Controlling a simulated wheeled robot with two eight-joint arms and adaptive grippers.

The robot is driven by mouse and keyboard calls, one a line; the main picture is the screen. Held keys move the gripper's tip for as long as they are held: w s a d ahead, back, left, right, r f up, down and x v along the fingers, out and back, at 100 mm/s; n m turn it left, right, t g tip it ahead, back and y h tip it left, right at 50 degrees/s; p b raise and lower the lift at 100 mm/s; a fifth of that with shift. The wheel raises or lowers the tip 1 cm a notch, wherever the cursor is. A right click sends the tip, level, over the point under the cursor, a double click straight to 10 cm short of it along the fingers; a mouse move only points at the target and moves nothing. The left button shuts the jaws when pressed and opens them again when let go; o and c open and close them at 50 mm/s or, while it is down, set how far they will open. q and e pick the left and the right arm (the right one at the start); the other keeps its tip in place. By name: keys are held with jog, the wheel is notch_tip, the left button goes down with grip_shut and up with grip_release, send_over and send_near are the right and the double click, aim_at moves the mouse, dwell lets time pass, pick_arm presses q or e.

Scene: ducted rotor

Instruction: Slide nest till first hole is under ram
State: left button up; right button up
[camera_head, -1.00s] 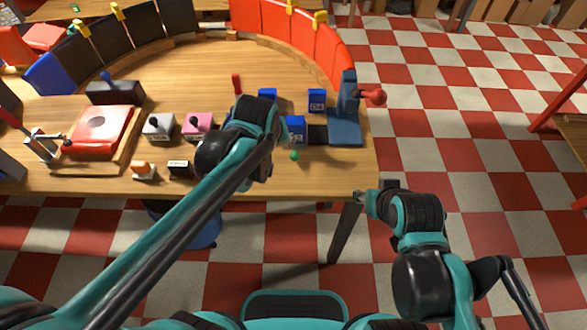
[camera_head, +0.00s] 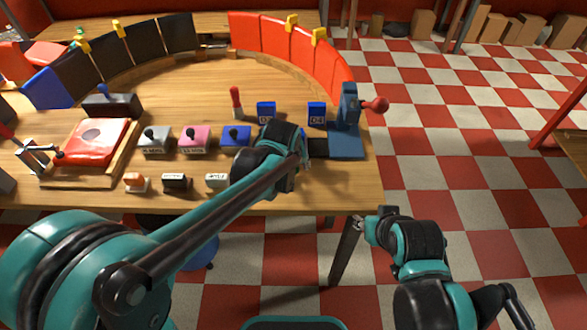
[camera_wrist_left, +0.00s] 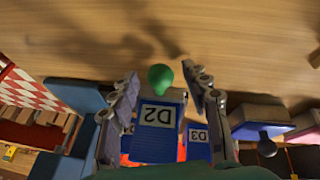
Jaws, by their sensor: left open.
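The blue press (camera_head: 348,105) with a red ball handle (camera_head: 377,105) stands at the table's right end; its ram is too small to make out. A dark low piece (camera_head: 319,147), perhaps the nest, lies against the left of its base; no holes can be made out. My left gripper (camera_head: 303,155) is just left of the press. In the left wrist view its open fingers (camera_wrist_left: 162,92) straddle a blue block marked D2 (camera_wrist_left: 158,120) with a green knob (camera_wrist_left: 160,77); contact is unclear. My right gripper (camera_head: 360,232) is low, off the table's front edge.
Blue blocks (camera_head: 266,112) and (camera_head: 317,115) stand behind my left gripper. Several stamps, including a pink one (camera_head: 194,138), and a red pad (camera_head: 98,142) are to the left. Red and black panels curve along the back.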

pick_arm(q)
grip_shut()
jog(key=d+p, duration=0.1)
jog(key=d, duration=1.4)
jog(key=shift+p, duration=0.35)
grip_release()
jog(key=shift+r, duration=0.1)
